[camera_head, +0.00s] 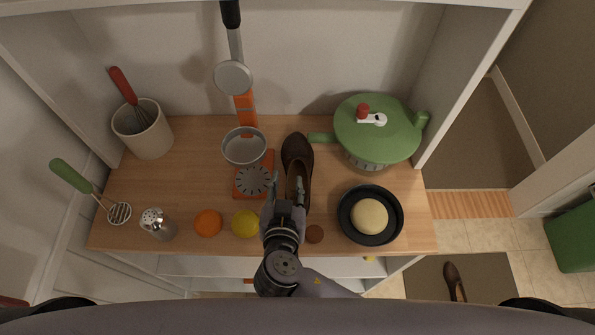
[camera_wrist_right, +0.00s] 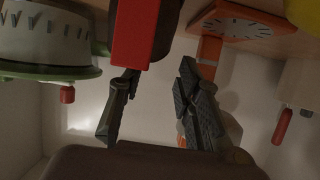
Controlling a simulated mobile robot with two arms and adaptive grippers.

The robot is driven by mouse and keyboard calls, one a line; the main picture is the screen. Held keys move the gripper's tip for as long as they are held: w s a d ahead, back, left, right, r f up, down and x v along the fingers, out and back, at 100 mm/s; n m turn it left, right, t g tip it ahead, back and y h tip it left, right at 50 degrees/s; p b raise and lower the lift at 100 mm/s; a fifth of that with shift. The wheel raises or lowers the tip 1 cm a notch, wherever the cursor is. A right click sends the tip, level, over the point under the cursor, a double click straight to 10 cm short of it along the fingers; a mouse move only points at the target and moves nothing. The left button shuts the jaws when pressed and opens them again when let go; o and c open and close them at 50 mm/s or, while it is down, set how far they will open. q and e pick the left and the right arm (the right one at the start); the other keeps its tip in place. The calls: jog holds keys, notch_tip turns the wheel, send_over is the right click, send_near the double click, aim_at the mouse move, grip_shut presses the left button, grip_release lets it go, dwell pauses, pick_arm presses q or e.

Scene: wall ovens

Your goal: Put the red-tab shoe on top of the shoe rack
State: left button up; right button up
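A dark brown shoe (camera_head: 297,150) lies on the wooden top, toe towards the back wall. In the right wrist view, which looks upside down, a red tab (camera_wrist_right: 135,35) shows against a dark brown surface, apparently this shoe's heel end. My right gripper (camera_head: 285,187) is open over the heel end, its right finger overlapping the shoe in the head view. In the wrist view its fingers (camera_wrist_right: 160,105) are apart with nothing clearly between them. Another brown shoe (camera_head: 454,279) lies on the floor mat at the right. I cannot tell which piece is the shoe rack. My left gripper is out of view.
An orange scale (camera_head: 241,188) stands left of the shoe. A green-lidded pot (camera_head: 385,138) and black pan (camera_head: 350,234) stand right. An orange (camera_head: 208,222), a lemon (camera_head: 245,222) and a shaker (camera_head: 157,224) are near the front edge. White side walls enclose the top.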

aim_at(289, 173)
jog(key=x, duration=0.2)
jog(key=b+x, duration=0.1)
jog(key=x, duration=0.2)
jog(key=shift+s+d+f, duration=0.1)
jog(key=shift+s+f, duration=0.05)
jog(key=shift+f, duration=0.1)
jog(key=shift+s, duration=0.15)
jog(key=shift+c, duration=0.6)
grip_shut()
